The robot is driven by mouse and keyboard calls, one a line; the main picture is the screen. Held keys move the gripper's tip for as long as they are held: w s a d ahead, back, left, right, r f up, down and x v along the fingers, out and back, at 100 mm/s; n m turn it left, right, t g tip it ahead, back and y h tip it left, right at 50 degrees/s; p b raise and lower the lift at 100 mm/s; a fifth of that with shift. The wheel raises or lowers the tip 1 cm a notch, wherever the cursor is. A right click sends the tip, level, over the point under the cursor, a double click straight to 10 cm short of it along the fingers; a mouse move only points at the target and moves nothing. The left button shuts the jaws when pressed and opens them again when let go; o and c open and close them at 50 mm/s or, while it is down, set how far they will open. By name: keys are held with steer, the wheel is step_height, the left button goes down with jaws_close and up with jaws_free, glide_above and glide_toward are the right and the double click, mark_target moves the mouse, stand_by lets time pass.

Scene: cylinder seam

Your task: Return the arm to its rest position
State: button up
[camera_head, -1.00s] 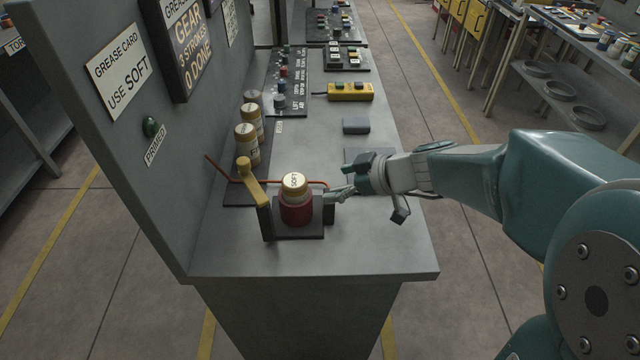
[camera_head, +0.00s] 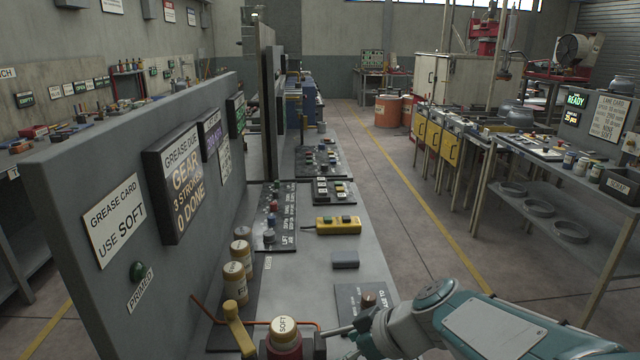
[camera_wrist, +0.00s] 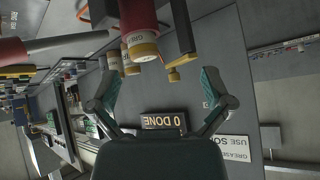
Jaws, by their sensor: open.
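My gripper is at the bottom of the head view, beside the red grease canister (camera_head: 284,345) with the cream cap marked SOFT, to the right of it. In the wrist view my gripper (camera_wrist: 160,88) shows two teal fingers spread wide with nothing between them. The red canister (camera_wrist: 130,18) with its cream lid is at the top of that view, beyond the fingertips and apart from them. A yellow lever (camera_head: 238,328) stands to the left of the canister; it also shows in the wrist view (camera_wrist: 183,62).
A grey panel (camera_head: 110,290) with a grease card (camera_head: 113,221) and a GEAR sign (camera_head: 186,190) rises at the left. Several cream jars (camera_head: 236,282), a yellow button box (camera_head: 338,225) and a grey block (camera_head: 345,260) stand on the bench. The aisle (camera_head: 420,215) at right is clear.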

steer(key=s+d+r+m+t+h, duration=0.2)
steer(key=s+d+r+m+h, duration=0.1)
steer(key=s+d+m+h, duration=0.5)
steer(key=s+d+m, duration=0.2)
steer(key=s+d, duration=0.1)
steer(key=s, duration=0.1)
steer(key=shift+d+m, duration=0.3)
steer(key=shift+d, duration=0.05)
